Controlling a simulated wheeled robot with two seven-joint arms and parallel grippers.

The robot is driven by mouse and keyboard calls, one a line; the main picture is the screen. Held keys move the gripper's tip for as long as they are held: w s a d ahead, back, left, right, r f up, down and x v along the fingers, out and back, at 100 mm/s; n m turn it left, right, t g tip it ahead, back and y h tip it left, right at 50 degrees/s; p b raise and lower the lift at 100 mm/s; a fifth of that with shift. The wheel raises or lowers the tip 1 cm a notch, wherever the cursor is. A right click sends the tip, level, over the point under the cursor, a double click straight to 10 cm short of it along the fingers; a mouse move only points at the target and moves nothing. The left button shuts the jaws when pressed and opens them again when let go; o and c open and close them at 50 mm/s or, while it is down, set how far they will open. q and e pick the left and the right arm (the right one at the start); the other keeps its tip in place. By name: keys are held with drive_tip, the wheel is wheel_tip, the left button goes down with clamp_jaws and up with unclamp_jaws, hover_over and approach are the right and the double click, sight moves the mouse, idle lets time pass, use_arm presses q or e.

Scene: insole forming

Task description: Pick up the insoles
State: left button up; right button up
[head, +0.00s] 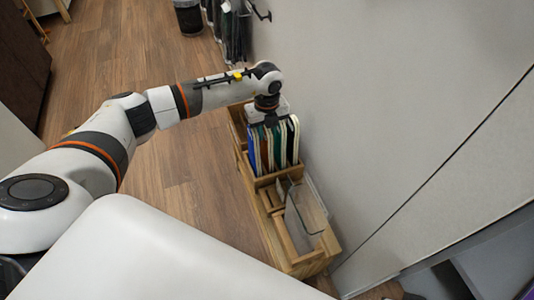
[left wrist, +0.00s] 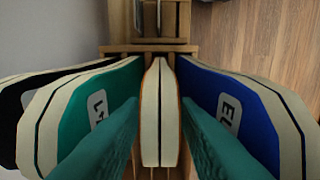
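Several insoles stand upright side by side in a wooden rack (head: 262,181), showing blue, green, dark, orange-brown and cream faces in the head view. My left gripper (head: 270,117) is above the rear part of this row, pointing down. In the left wrist view its two teal fingers (left wrist: 160,108) are apart, on either side of a cream pair of insoles with orange edges (left wrist: 150,115). A small gap seems to show beside the pair. A green insole (left wrist: 98,108) stands left of it and a blue insole (left wrist: 232,110) right. My right gripper is out of view.
The rack stands on the wood floor (head: 170,200) close against a pale wall (head: 390,110). Its front section holds clear panels (head: 306,207). A dark bin (head: 188,17) and hanging items (head: 232,30) are at the back. The floor left of the rack is clear.

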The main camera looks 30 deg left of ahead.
use_arm(q)
clamp_jaws()
drive_tip(key=shift+r, duration=0.15)
